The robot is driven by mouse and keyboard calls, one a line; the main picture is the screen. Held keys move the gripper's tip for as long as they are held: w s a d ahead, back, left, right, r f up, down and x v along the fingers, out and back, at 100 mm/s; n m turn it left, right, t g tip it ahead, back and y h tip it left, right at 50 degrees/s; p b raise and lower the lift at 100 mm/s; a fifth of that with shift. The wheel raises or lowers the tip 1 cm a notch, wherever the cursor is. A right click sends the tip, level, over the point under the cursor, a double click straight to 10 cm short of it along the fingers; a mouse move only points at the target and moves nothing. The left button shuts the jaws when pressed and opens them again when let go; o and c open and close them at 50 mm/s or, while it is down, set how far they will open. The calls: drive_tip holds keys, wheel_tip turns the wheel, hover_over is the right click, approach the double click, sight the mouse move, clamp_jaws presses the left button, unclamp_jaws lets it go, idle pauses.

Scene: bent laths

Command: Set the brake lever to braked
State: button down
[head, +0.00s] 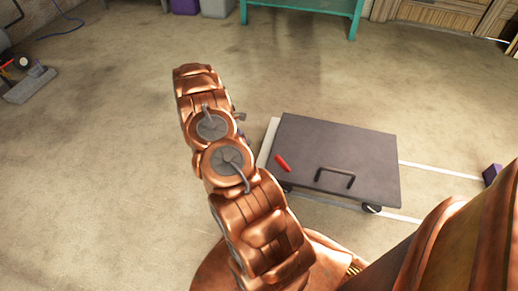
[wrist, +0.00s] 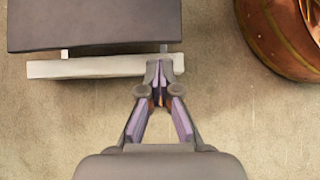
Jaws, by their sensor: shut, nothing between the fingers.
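The brake lever (head: 283,163) is a short red bar near the left edge of a dark grey flat cart (head: 345,150). It lies at a slant. I do not see it in the wrist view, and the frames do not mark which setting is braked. In the wrist view my gripper (wrist: 159,76) is shut and empty. Its fingertips overlap the right end of a pale bar (wrist: 90,67) beside the dark cart deck (wrist: 95,25); I cannot tell whether they touch it. In the head view my copper arm hides most of the gripper, left of the cart.
A black handle (head: 335,179) stands up from the cart's near side. A teal table (head: 300,5) stands at the back.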

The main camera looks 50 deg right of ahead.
sight(282, 164)
drive_tip(key=s+d+f+b, duration=0.3)
drive_tip(key=s+f, duration=0.2)
drive_tip(key=s, duration=0.4)
drive_tip(key=shift+d+f+b, duration=0.2)
drive_tip(key=shift+b, duration=0.2)
drive_tip(key=shift+s+r, duration=0.1)
